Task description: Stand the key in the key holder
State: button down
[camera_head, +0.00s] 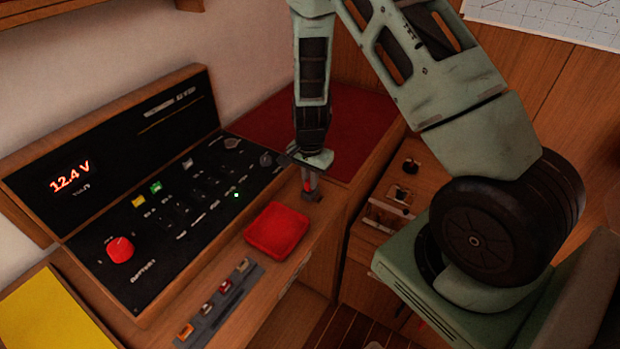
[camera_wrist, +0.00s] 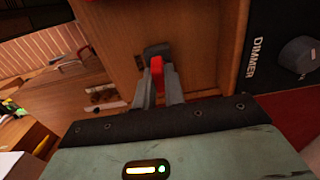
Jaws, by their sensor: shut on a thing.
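My gripper (camera_head: 309,183) points down over the wooden ledge at the far end of the black panel. It is shut on a red key (camera_wrist: 157,78); the red part shows between the two grey fingers in the wrist view (camera_wrist: 163,82). A small dark block, seemingly the key holder (camera_wrist: 158,50), sits on the wood right at the fingertips. It also shows just below the gripper in the head view (camera_head: 314,196). The key's lower end is hidden, so I cannot tell whether it is inside the holder.
A red tray (camera_head: 277,230) lies on the ledge nearer me. A grey rack (camera_head: 219,301) with several coloured pieces is in front of it. The black switch panel (camera_head: 160,215) with knobs runs along the left. A dark red pad (camera_head: 350,120) lies behind the gripper.

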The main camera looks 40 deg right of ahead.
jog(key=shift+f, duration=0.15)
jog(key=c, duration=1.4)
grip_release()
notch_tip(320, 180, up, 18)
jog(key=b, duration=0.2)
jog(key=shift+f, duration=0.25)
